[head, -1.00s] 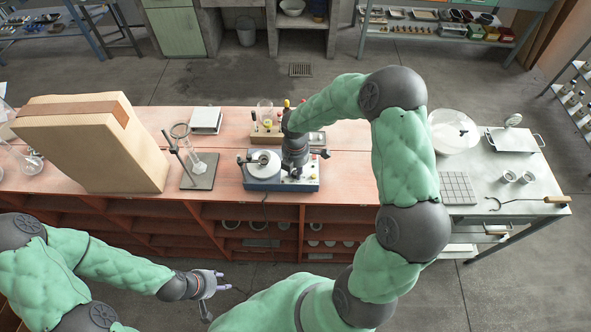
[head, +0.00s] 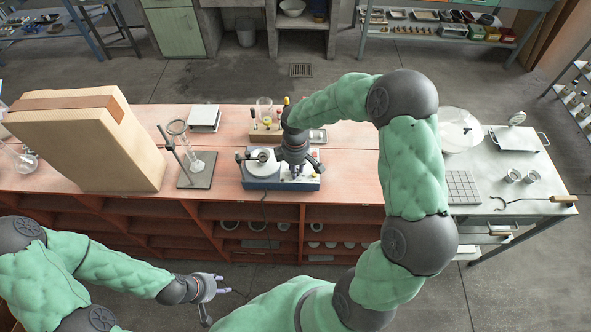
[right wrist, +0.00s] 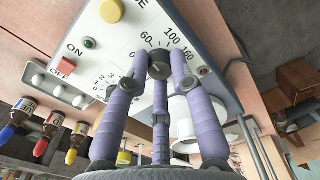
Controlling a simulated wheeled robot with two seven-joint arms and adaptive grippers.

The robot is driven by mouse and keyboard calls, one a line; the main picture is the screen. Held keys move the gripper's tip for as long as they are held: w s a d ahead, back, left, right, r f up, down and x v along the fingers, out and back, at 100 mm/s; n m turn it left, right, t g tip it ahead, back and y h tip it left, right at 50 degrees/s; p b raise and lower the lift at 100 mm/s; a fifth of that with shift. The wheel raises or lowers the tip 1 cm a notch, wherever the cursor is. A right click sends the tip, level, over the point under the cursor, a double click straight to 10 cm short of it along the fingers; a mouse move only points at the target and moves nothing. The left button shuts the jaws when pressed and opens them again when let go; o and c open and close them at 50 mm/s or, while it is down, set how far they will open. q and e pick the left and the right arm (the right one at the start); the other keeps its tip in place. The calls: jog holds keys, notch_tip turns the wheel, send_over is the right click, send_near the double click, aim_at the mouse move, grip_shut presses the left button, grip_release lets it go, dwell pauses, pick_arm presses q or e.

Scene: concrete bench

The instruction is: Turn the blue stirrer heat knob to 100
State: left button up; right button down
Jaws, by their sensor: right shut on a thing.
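The blue stirrer (head: 262,184) stands near the front edge of the wooden bench, its round white plate (head: 262,160) at the left of its top. My right gripper (head: 296,172) reaches down onto its right part. In the right wrist view, my right gripper (right wrist: 158,68) has its three fingers closed around a dark grey knob (right wrist: 160,66). Printed numbers 60, 100 and 160 ring this knob; its pointer is hidden or too small to read. My left gripper (head: 222,286) is open and empty, in front of the bench and well away from the stirrer.
The stirrer's panel also carries a yellow knob (right wrist: 111,11), a red switch (right wrist: 75,50) and a green lamp (right wrist: 90,43). A rack with bottles (head: 266,132) stands behind. A ring stand (head: 197,172) and a big tan block (head: 85,140) are to the left.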

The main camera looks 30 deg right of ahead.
jog(key=m+b, duration=0.2)
jog(key=m, duration=0.3)
jog(key=shift+m, duration=0.3)
jog(key=m+b, duration=0.2)
jog(key=m, duration=0.3)
jog(key=shift+m, duration=0.4)
jog(key=c, duration=1.1)
grip_release()
jog(key=shift+o, duration=0.2)
notch_tip(320, 180, up, 12)
